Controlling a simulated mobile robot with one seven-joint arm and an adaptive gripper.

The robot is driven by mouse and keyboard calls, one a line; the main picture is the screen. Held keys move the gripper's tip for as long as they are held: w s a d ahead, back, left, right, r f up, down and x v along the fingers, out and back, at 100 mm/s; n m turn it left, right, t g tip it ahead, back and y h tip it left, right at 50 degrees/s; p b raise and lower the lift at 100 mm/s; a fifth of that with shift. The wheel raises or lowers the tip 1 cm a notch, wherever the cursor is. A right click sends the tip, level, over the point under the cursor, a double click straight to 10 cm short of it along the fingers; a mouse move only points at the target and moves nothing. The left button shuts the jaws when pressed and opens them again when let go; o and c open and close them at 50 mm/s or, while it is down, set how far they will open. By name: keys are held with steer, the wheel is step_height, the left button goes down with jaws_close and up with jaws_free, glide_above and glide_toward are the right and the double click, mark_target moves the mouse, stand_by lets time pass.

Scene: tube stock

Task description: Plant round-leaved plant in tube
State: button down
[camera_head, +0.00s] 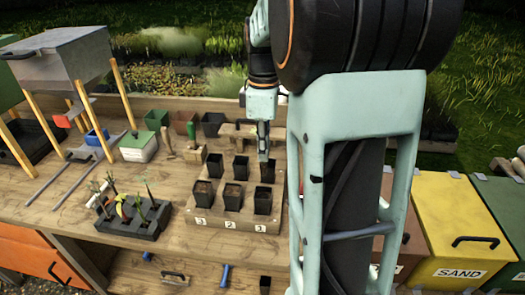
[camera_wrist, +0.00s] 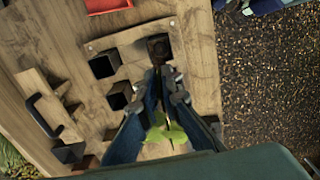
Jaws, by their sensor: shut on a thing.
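My gripper (camera_head: 263,155) points down over the rear right tube (camera_head: 267,173) of the wooden rack (camera_head: 208,219). In the wrist view its fingers (camera_wrist: 164,76) are shut on a plant whose green leaves (camera_wrist: 168,133) show between them. I take it for the round-leaved plant; its stem and lower end are mostly hidden by the fingers. Past the fingertips is a square dark tube (camera_wrist: 157,46) with brown matter at its mouth. I cannot tell whether the plant's lower end is inside it. Several other black tubes stand in the rack, among them the front middle one (camera_head: 233,197).
A dark tray (camera_head: 128,227) with several seedlings lies left on the wooden bench (camera_head: 190,262). Small pots (camera_head: 213,123), a white-green box (camera_head: 138,147) and a trowel (camera_head: 167,141) stand behind. A yellow SAND bin (camera_head: 455,225) is at right. My arm hides the bench's right part.

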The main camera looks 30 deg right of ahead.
mark_target(263, 174)
steer(key=shift+f, duration=0.2)
steer(key=shift+f+b, duration=2.4)
steer(key=shift+f, duration=0.35)
steer(key=shift+f+b, duration=0.7)
steer(key=shift+f, duration=0.6)
steer(key=shift+f, duration=0.25)
steer(key=shift+f+b, duration=0.3)
steer(key=shift+f, duration=0.05)
steer(key=shift+f, duration=0.35)
steer(key=shift+f+b, duration=0.65)
steer(key=shift+f, duration=0.05)
steer(key=shift+f, duration=0.6)
